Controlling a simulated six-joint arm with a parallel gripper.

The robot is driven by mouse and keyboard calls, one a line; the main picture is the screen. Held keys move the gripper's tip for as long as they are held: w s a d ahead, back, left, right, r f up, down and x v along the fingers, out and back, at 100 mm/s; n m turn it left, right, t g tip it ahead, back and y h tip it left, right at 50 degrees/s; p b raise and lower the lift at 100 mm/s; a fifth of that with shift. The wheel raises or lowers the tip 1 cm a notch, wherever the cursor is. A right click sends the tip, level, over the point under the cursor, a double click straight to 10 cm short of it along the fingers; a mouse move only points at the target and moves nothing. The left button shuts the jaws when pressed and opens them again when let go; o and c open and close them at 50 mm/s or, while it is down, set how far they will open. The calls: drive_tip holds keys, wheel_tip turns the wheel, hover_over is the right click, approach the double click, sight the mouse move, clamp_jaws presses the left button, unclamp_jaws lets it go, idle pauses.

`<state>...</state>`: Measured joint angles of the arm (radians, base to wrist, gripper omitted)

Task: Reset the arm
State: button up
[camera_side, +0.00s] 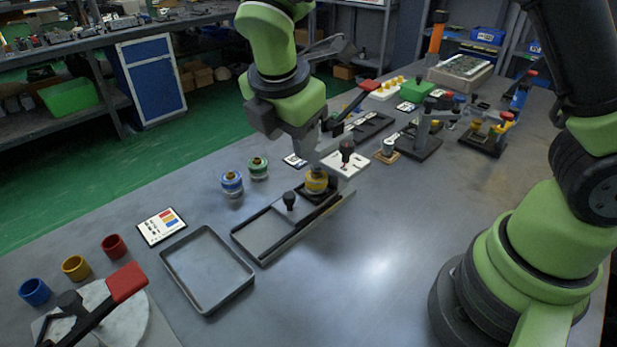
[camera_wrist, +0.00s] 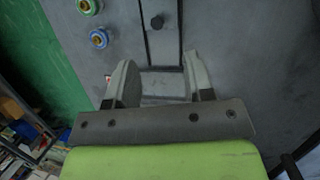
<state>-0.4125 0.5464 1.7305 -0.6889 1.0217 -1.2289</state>
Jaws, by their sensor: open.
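My gripper (camera_side: 312,152) hangs over the far end of a long black-edged fixture. In the wrist view its two fingers (camera_wrist: 162,72) are spread apart, with nothing visible held between them. A yellow-banded valve block (camera_side: 317,182) sits in a dark square seat at the fixture's far end, just below the fingers; I cannot make it out in the wrist view.
An empty grey tray (camera_side: 207,268) lies nearer the camera, beside a printed card (camera_side: 161,227). Blue, yellow and red cups and a red-handled lever (camera_side: 126,281) stand at the front left. Several fixtures crowd the far bench. The bench right of the long fixture is bare.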

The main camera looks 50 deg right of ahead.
drive_tip(key=s+d+r+m+t+y, duration=0.2)
drive_tip(key=s+r+m, duration=0.4)
drive_tip(key=s+m, duration=0.3)
drive_tip(key=s+d+r+m+t+y, duration=0.3)
drive_tip(key=s+r+m, duration=0.3)
drive_tip(key=m, duration=0.8)
drive_tip(key=s, duration=0.3)
drive_tip(key=shift+d+r, duration=0.2)
drive_tip(key=shift+d, duration=0.2)
